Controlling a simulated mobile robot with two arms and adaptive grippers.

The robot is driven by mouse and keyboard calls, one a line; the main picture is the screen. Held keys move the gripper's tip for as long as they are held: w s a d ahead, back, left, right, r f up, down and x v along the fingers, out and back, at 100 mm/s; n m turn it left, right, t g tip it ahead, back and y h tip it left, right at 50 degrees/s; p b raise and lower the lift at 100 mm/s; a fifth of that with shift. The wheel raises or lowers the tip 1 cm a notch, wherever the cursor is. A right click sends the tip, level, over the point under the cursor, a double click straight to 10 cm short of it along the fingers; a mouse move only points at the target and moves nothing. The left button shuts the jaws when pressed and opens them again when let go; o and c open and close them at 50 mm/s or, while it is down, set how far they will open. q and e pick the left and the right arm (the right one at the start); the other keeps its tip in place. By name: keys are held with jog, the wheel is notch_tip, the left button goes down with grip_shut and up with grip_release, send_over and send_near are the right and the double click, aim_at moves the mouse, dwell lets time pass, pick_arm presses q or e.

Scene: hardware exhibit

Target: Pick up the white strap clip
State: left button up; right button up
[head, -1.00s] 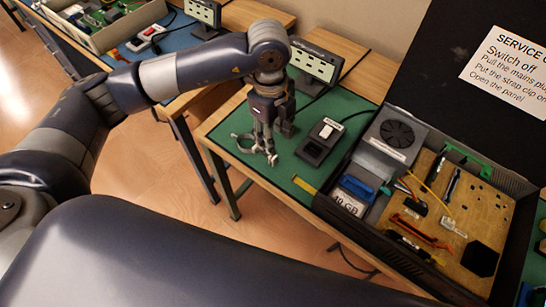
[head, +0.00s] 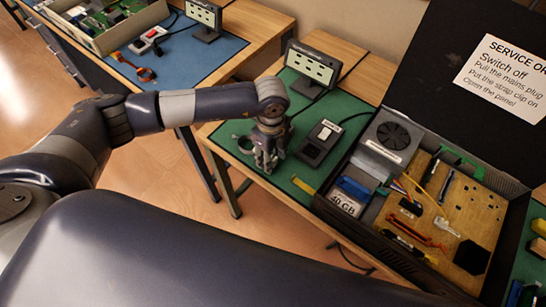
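My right gripper is not in view.
A black switch box (head: 320,142) with a cable sits right of the gripper. A small display (head: 312,66) stands behind. The open case (head: 345,222) with fan and parts is at the right. Another table with a blue mat (head: 185,58) holds an orange strap (head: 143,73).

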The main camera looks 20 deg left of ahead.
pick_arm(q)
jog(key=c, duration=0.8)
